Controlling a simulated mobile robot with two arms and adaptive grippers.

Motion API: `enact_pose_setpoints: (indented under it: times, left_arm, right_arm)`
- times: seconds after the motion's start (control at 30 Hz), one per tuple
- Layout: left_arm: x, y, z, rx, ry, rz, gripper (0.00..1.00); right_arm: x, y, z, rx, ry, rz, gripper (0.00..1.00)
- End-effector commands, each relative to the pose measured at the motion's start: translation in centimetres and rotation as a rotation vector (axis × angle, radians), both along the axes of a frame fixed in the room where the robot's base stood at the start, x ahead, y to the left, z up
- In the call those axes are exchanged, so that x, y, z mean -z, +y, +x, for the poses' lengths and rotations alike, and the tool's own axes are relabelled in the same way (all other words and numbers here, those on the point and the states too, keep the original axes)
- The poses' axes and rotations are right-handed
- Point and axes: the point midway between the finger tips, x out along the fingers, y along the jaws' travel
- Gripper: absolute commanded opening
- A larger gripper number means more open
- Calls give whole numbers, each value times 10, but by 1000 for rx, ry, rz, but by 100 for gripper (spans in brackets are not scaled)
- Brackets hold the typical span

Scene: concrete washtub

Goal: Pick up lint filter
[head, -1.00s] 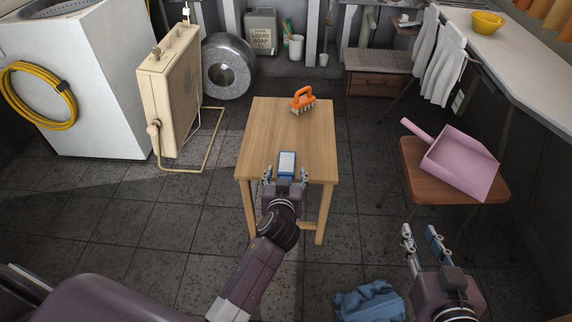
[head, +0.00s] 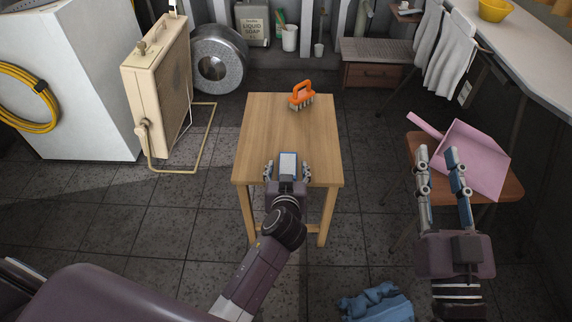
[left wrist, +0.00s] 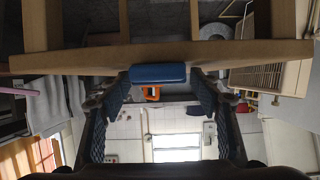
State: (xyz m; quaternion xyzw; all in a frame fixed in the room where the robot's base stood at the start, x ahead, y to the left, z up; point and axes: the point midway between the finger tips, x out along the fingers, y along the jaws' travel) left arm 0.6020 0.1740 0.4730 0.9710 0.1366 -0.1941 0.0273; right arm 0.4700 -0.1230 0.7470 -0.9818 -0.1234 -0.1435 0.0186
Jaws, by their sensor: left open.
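The lint filter (head: 288,162), a small block with a pale top and blue edges, sits at the near edge of the wooden table. It also shows in the left wrist view as a blue bar (left wrist: 158,73). My left gripper (head: 288,172) is open, with one finger on each side of the filter. In the left wrist view the fingers (left wrist: 158,88) flank the blue bar; contact cannot be told. My right gripper (head: 437,155) is open and empty, its fingers pointing up the picture in front of the stool with the pink dustpan.
The wooden table (head: 265,130) also bears an orange-handled brush (head: 301,95) near its far end. A pink dustpan (head: 470,155) lies on a brown stool (head: 512,185) at the right. A cream heater (head: 163,85) stands left. A blue cloth (head: 376,302) lies on the floor.

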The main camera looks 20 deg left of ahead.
Motion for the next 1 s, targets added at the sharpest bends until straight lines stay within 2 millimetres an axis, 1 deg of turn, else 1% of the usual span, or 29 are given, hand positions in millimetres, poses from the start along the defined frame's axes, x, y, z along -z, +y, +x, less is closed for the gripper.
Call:
enact_pose_setpoints:
  times: [0.13, 0.3, 0.37, 0.7, 0.73, 1.0]
  left_arm:
    - [1, -1, -1, 0, 0, 0, 58]
    - [1, -1, -1, 0, 0, 0, 58]
    - [1, -1, -1, 0, 0, 0, 52]
    - [1, -1, -1, 0, 0, 0, 15]
    - [0, -1, -1, 0, 0, 0, 13]
    - [0, -1, -1, 0, 0, 0, 13]
  right_arm:
    - [-6, 0, -2, -1, -26, 7, 28]
    - [-6, 0, -2, -1, -26, 7, 28]
    - [-6, 0, -2, -1, -25, 7, 28]
    - [-6, 0, -1, -1, -24, 7, 28]
    - [-6, 0, -1, -1, -24, 7, 28]
    - [-4, 1, -1, -2, -16, 5, 28]
